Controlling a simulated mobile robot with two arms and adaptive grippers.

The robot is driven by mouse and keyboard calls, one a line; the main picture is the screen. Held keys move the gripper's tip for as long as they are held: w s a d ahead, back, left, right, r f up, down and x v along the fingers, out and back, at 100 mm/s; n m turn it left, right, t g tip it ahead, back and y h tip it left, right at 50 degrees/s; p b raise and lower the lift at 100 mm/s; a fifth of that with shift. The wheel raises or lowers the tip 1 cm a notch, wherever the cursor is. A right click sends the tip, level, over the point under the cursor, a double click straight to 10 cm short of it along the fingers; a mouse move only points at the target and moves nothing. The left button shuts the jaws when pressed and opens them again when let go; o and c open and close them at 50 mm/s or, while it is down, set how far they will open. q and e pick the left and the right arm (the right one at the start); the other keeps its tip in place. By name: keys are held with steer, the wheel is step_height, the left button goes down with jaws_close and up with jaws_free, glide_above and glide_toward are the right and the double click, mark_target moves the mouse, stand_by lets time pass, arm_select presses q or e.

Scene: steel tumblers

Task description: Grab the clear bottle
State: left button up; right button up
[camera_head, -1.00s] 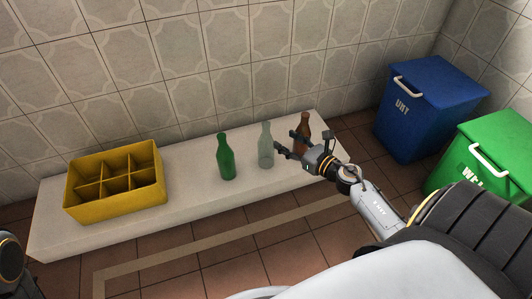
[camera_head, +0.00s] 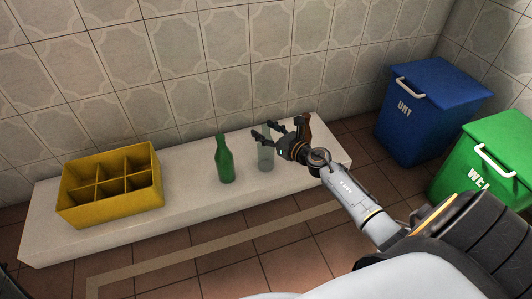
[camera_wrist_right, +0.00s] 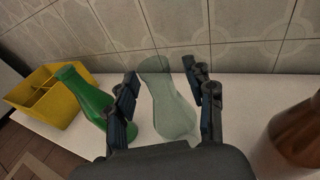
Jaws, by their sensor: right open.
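The clear bottle (camera_head: 265,158) stands upright on the white bench, between the green and brown bottles. My right gripper (camera_head: 262,134) is open at its upper part in the head view and hides some of it. In the right wrist view the clear bottle (camera_wrist_right: 170,105) shows between the two open fingers of my right gripper (camera_wrist_right: 165,95). I cannot tell whether a finger touches it. My left gripper is not in view.
A green bottle (camera_head: 224,160) stands left of the clear one. A brown bottle (camera_wrist_right: 294,140) stands to the right, partly behind my arm in the head view. A yellow crate (camera_head: 110,208) sits on the bench (camera_head: 190,207). Blue (camera_head: 412,120) and green (camera_head: 487,165) bins stand right.

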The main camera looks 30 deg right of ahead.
jaws_close()
steer(key=shift+r, duration=0.15)
